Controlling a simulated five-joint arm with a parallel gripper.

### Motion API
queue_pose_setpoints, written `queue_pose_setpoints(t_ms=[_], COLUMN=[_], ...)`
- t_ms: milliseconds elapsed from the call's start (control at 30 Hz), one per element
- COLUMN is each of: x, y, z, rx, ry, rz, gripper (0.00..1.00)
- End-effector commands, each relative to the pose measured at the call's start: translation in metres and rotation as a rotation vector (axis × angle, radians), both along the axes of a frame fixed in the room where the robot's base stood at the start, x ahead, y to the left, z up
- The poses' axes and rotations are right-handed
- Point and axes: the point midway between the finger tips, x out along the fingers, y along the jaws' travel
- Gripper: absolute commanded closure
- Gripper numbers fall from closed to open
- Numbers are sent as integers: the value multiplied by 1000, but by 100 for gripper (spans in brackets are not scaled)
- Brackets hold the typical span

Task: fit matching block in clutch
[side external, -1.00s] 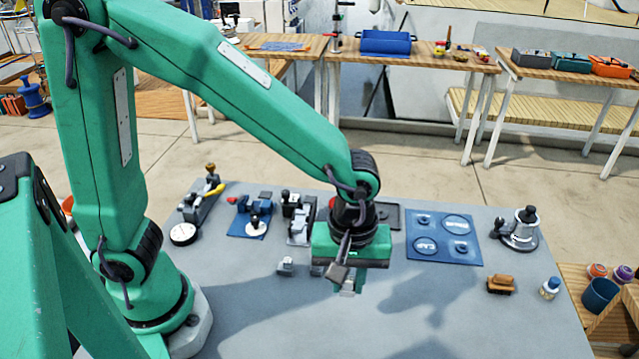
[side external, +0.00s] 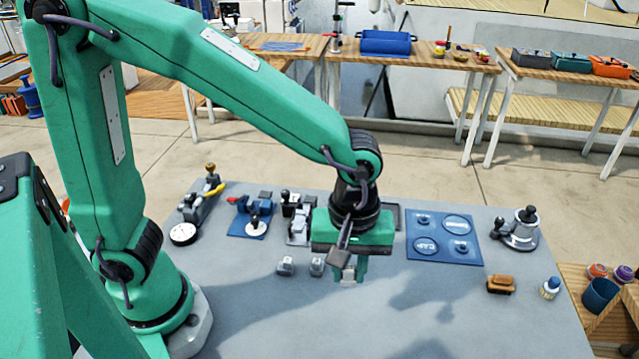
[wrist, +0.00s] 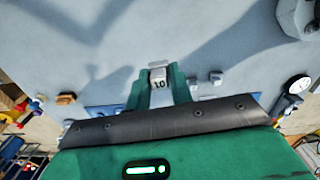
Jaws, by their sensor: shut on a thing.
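My gripper (side external: 348,275) is shut on a small light-grey block (wrist: 158,75) marked "10" in the wrist view. Its fingers sit on both sides of the block, above the grey table. Two similar grey blocks (side external: 285,266) and (side external: 317,267) stand on the table to the left of my gripper; they also show in the wrist view (wrist: 193,92) and (wrist: 216,77). A grey fitting with black levers (side external: 298,215), which may be the clutch, stands behind them, partly hidden by my gripper. I cannot read any mark on it.
A blue mat with round outlines (side external: 440,237) and a winch (side external: 518,230) are to the right. A brown block (side external: 501,284) and a small bottle (side external: 549,288) stand at the right edge. A dial (side external: 184,233) is at left. The table front is clear.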

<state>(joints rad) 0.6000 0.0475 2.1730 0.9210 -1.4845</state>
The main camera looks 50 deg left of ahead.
Motion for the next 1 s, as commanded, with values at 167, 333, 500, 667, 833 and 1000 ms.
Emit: queue_pose_setpoints(t_ms=[167,333,500,667,833,1000], x=[0,4,15,33,55,74], y=[0,4,16,37,68,104], z=[0,-1,-4,-9,-15,-22], rx=[0,0,1,1,1,0], ry=[0,0,1,1,1,1], rz=[0,0,-2,-9,-20,-33], gripper=[100,100,100,100,100,100])
